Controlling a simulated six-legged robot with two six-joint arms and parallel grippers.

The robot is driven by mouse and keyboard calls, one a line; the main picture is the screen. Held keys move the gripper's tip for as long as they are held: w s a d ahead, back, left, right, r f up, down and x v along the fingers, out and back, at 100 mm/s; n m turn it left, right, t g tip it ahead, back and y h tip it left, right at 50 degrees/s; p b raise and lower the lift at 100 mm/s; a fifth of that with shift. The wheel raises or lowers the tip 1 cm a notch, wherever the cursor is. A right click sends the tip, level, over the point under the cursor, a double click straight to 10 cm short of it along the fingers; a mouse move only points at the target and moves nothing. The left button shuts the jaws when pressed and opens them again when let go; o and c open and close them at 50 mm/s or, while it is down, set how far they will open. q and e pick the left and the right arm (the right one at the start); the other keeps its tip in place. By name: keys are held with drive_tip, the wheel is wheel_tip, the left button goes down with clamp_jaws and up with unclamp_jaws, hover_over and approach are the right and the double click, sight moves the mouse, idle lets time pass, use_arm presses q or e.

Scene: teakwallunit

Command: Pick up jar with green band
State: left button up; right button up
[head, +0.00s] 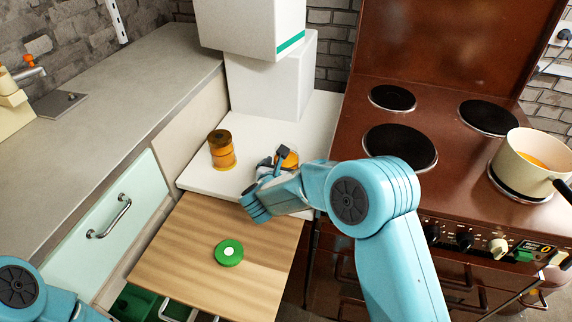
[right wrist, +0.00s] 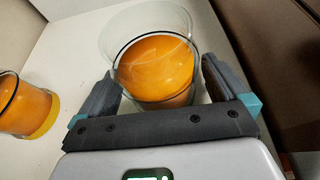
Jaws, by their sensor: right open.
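A glass jar with orange contents (head: 290,161) stands on the white shelf beside the stove, partly hidden by my right gripper (head: 276,160). In the right wrist view this jar (right wrist: 155,68) is between the two fingers of my right gripper (right wrist: 160,78). The fingers are open, one on each side of it. The jar looks open at the top, and no green band shows on it. A second orange jar (head: 222,150) stands to the left on the shelf; in the right wrist view it (right wrist: 24,108) has a yellow band at its base. My left gripper is out of view.
A round green disc with a white centre (head: 229,253) lies on the wooden board (head: 185,255) in front. White boxes (head: 270,85) stand behind the jars. The brown stove (head: 450,140) with a cream pot (head: 520,172) is on the right.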

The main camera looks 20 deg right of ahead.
drive_tip(key=shift+c, duration=0.3)
drive_tip(key=shift+r, duration=0.1)
drive_tip(key=c, duration=1.3)
